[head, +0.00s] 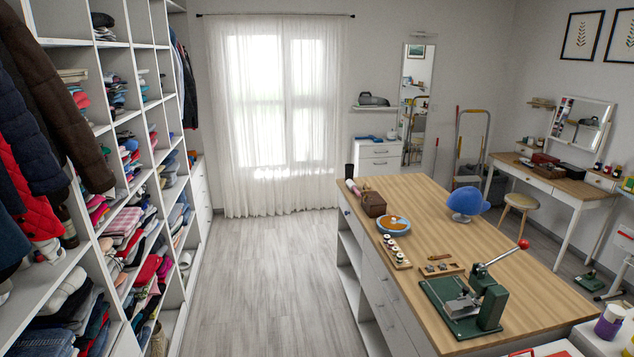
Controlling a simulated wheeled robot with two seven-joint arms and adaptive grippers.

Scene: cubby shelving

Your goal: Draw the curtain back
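A sheer white curtain (240,150) hangs at the far wall in the head view. It hangs from a thin dark rod (275,15) and reaches almost to the floor. It spreads across the whole window, and bright light and the window frame (285,100) show through it. The curtain is far from me, beyond the open floor. Neither of my grippers shows in this view, so I cannot see their state.
Cubby shelving (190,250) full of folded clothes runs along the left. A wooden-topped island (440,215) with a green press (470,300) and a blue cap (467,201) stands at the right. Clear grey floor (265,270) lies between them, leading to the curtain.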

